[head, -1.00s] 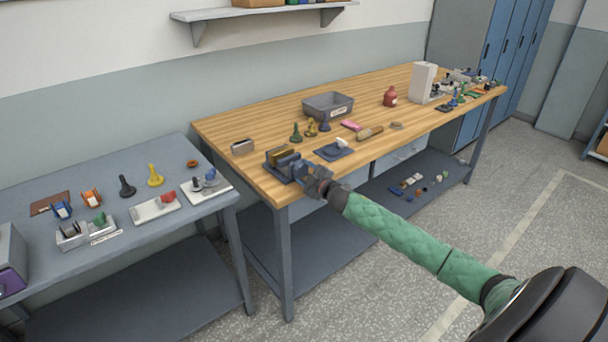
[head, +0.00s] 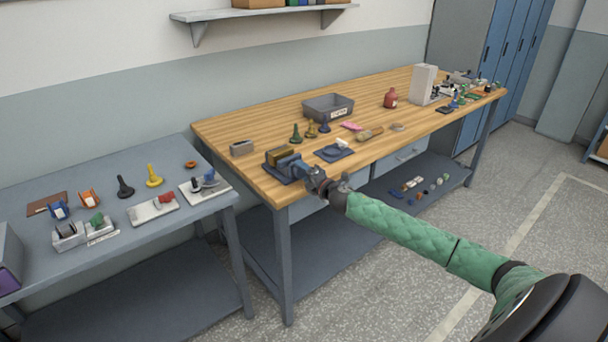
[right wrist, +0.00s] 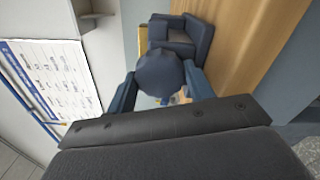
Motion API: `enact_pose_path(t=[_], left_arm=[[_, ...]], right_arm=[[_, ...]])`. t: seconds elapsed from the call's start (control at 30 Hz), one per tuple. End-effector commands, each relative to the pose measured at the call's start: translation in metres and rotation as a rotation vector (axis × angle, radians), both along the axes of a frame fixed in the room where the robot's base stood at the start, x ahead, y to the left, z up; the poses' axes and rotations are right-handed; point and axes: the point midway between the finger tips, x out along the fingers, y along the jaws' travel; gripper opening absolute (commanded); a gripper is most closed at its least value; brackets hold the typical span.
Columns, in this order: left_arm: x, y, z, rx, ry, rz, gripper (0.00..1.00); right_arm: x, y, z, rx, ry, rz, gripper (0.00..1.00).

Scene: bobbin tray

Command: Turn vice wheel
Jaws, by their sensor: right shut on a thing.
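The vice (head: 280,160) is a dark blue body with a brass-coloured block in it, at the front left edge of the wooden bench. In the right wrist view the vice body (right wrist: 182,38) is at the top, with its round blue wheel (right wrist: 160,72) nearer me. My right gripper (head: 314,178) reaches the vice from the front right. In the right wrist view its two blue fingers (right wrist: 162,92) sit on either side of the wheel, shut on it. In the head view the wheel is mostly hidden by the gripper. My left gripper is not in view.
A grey side table (head: 120,230) with small parts stands at the left. The floor in front is clear.

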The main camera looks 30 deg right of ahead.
Motion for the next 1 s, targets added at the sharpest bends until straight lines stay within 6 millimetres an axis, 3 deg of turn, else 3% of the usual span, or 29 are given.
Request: enact_pose_path(t=[0.5, 1.0], left_arm=[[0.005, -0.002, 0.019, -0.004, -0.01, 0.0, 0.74], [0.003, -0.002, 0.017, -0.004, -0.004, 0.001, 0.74]], right_arm=[[-0.001, 0.001, -0.004, -0.414, -0.029, 0.004, 0.29], [-0.001, 0.001, -0.004, -0.551, -0.04, 0.003, 0.3]])
